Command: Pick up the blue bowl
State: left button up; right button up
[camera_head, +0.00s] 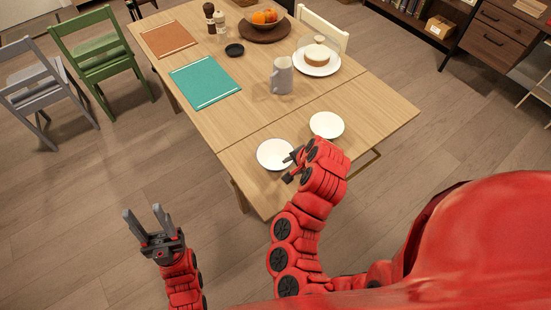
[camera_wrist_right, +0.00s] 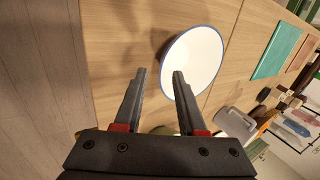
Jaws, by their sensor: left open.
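A white bowl with a blue rim (camera_head: 270,156) stands upright near the front-left corner of the wooden table. It also shows in the right wrist view (camera_wrist_right: 200,58). My right gripper (camera_head: 290,166) is at this bowl's right side in the head view. In the right wrist view the gripper (camera_wrist_right: 159,73) is open with nothing held; the bowl's near rim appears between and beyond the fingertips, and the right fingertip overlaps it. I cannot tell whether they touch. My left gripper (camera_head: 147,220) is open and empty, over the floor left of the table.
A second whitish bowl (camera_head: 326,125) stands just right of and behind the first. A grey pitcher (camera_head: 281,77), a cake on a plate (camera_head: 317,57) and a teal placemat (camera_head: 205,83) lie farther back. Chairs (camera_head: 95,55) stand at the left.

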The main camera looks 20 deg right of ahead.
aim_at(285, 166)
jog(key=shift+p+x, duration=0.4)
jog(key=shift+x, duration=0.45)
jog(key=x, duration=0.1)
jog(key=p+x, duration=0.1)
jog(key=x, duration=0.1)
jog(key=shift+w+d+f, duration=0.15)
jog(key=shift+w+d, duration=0.05)
jog(key=shift+w, duration=0.15)
jog(key=shift+w+a+f, duration=0.15)
jog(key=shift+f, duration=0.2)
grip_shut()
dwell(0.4)
